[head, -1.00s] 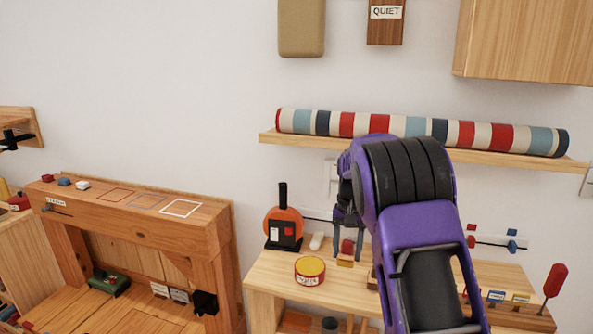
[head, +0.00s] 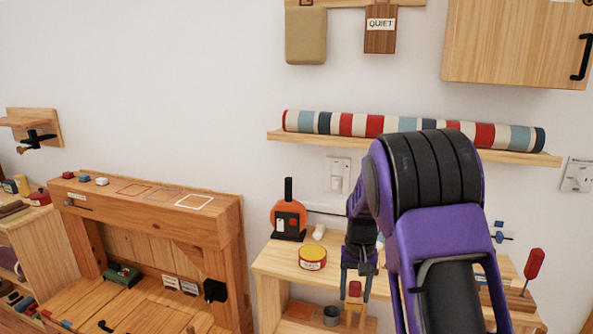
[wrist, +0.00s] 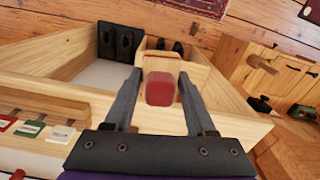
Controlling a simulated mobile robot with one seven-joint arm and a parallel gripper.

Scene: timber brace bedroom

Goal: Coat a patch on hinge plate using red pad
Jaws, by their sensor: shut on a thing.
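The red pad (head: 354,289) is between the fingertips of my gripper (head: 356,268), in front of the wooden bench at the centre of the head view. In the wrist view the red pad (wrist: 160,89) shows as a rounded red block between the two dark fingers of my gripper (wrist: 160,78). A pale wooden piece shows just beyond it. My gripper is shut on the pad. I cannot pick out the hinge plate for certain in either view.
A yellow-topped round tin (head: 312,257) and an orange disc-shaped device (head: 288,216) stand on the bench (head: 277,262). A grey cup (head: 331,315) sits lower down. A striped roll (head: 415,128) lies on the wall shelf above. A wooden workbench (head: 150,225) stands at left.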

